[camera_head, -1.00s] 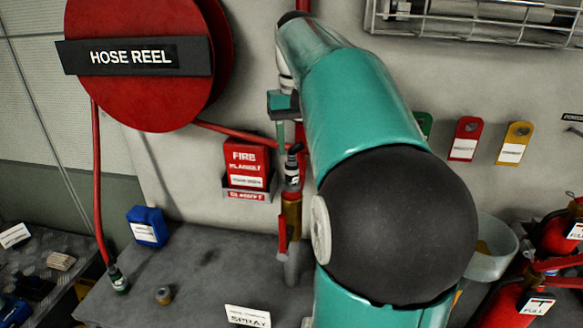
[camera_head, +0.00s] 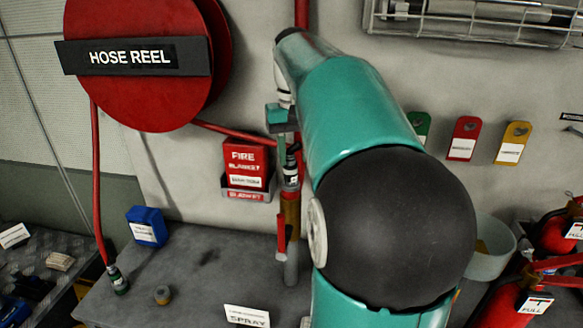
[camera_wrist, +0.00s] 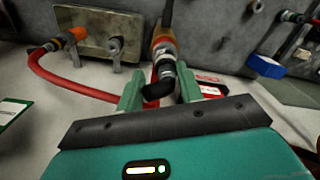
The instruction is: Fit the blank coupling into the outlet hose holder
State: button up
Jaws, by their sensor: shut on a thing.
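My gripper (camera_head: 283,118) is in front of the wall, left of my arm. In the wrist view my gripper (camera_wrist: 160,92) has its two green fingers closed on the dark end of a black and grey coupling (camera_wrist: 168,68), likely the blank coupling. The coupling (camera_head: 291,168) also shows in the head view, upright just below my fingers. It lines up with a brass fitting (camera_head: 290,208) with a red lever, likely the outlet hose holder; this fitting also shows in the wrist view (camera_wrist: 163,38). I cannot tell whether the coupling is seated in it or only touching.
A red fire blanket box (camera_head: 246,165) hangs close left of the fitting, under the hose reel (camera_head: 140,60). Red extinguishers (camera_head: 560,238) stand right.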

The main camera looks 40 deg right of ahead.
jog(key=shift+d+r, duration=0.2)
jog(key=shift+r, duration=0.85)
jog(key=shift+s+r, duration=0.1)
jog(key=shift+r, duration=0.1)
grip_shut()
jog(key=shift+a+r, duration=0.1)
jog(key=shift+r, duration=0.35)
jog(key=shift+r, duration=0.1)
jog(key=shift+r, duration=0.15)
jog(key=shift+r, duration=1.85)
jog(key=shift+f, duration=0.15)
